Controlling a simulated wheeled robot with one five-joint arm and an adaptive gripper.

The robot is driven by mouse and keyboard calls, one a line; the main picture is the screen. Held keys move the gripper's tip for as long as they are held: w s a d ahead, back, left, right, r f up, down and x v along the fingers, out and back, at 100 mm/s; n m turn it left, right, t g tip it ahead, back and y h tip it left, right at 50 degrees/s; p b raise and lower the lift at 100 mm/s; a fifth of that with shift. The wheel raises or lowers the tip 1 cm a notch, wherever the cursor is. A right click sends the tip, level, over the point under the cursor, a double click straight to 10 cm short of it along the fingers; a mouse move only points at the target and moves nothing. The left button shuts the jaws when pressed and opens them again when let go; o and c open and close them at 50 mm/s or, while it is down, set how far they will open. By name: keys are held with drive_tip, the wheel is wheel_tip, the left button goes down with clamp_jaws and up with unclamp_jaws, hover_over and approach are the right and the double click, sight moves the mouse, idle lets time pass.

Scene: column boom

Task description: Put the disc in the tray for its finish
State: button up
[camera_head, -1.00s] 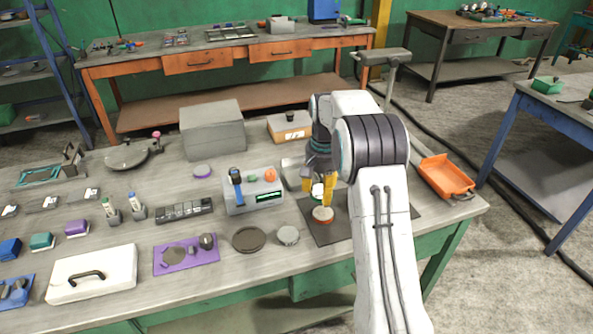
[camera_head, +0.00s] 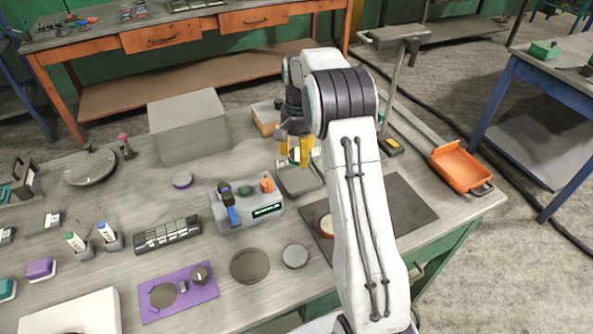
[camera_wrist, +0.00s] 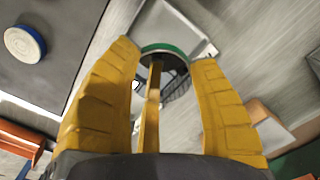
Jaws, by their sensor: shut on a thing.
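My gripper (camera_head: 294,150) is shut on a disc (camera_wrist: 165,50), which shows a green edge and a dark face between the yellow fingers in the wrist view. In the head view the fingers mostly hide this disc. The gripper is over the far part of a shallow grey tray (camera_head: 303,186), apparently above it; the exact height is unclear. The tray also shows beyond the disc in the wrist view (camera_wrist: 181,22). A second disc, pale-topped (camera_head: 326,226), lies on the dark mat (camera_head: 408,203), partly hidden by my arm; it shows a blue edge in the wrist view (camera_wrist: 25,44).
An orange tray (camera_head: 462,168) is at the right table edge. A grey box (camera_head: 189,125) stands behind left, and a small wooden box (camera_head: 265,118) is behind my gripper. A grey device (camera_head: 247,207) with a display stands left of the grey tray. A post stand (camera_head: 397,75) rises behind right.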

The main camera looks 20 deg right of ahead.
sight(299, 181)
drive_tip(key=shift+f, duration=3.55)
drive_tip(key=shift+f, duration=0.15)
drive_tip(key=shift+f, duration=0.35)
drive_tip(key=shift+f+b, duration=0.15)
drive_tip(key=shift+b, duration=0.15)
drive_tip(key=shift+s, duration=0.1)
drive_tip(key=o, duration=1.2)
drive_tip(key=shift+s+a+f, duration=0.1)
drive_tip(key=shift+f, duration=0.05)
